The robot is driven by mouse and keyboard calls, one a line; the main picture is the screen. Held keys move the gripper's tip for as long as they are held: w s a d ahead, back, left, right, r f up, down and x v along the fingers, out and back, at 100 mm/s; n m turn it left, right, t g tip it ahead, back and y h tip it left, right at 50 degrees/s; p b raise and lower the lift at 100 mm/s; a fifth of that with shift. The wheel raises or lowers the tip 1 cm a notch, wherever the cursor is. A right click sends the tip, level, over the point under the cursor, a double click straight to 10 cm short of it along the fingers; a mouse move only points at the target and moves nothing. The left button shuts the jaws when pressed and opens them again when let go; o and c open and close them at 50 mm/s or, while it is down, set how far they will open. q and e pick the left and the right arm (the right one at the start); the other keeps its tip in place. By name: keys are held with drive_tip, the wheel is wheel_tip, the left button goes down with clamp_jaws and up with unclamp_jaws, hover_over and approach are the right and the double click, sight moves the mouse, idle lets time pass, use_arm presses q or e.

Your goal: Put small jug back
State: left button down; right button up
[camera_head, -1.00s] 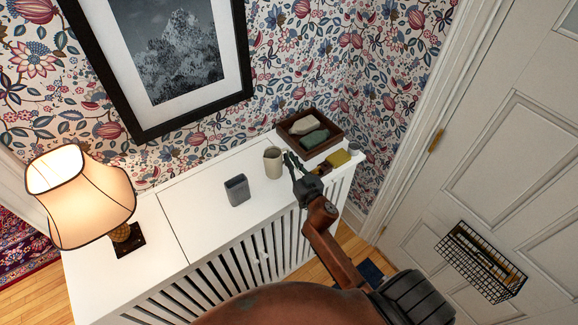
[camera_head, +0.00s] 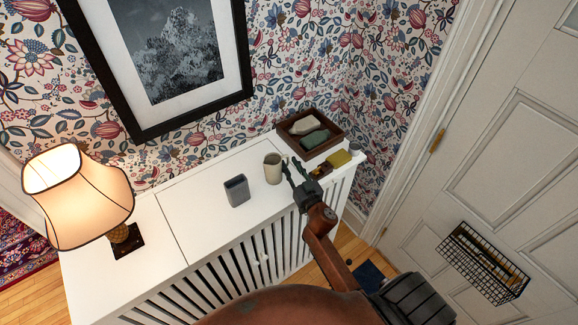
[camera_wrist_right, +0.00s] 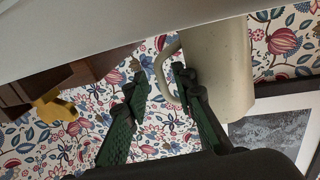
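The small jug (camera_head: 273,168) is cream and stands upright on the white cabinet top, left of the wooden tray. In the right wrist view the jug (camera_wrist_right: 222,65) appears upside down, with its looped handle (camera_wrist_right: 160,75) toward my fingers. My right gripper (camera_head: 292,166) is just right of the jug on its handle side. In the wrist view the right gripper (camera_wrist_right: 158,85) has its two green fingers apart, with the handle near the tips; one finger overlaps the handle. Whether they touch I cannot tell. My left gripper is not in view.
A grey container (camera_head: 237,191) stands left of the jug. A lit lamp (camera_head: 80,195) stands at the left. The cabinet top (camera_head: 195,215) between lamp and grey container is clear.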

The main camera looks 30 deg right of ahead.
drive_tip(key=shift+r, duration=0.15)
drive_tip(key=shift+s, duration=0.15)
drive_tip(key=s+a, duration=0.1)
drive_tip(key=s, duration=1)
drive_tip(key=shift+s+a, duration=0.25)
drive_tip(key=shift+s, duration=0.05)
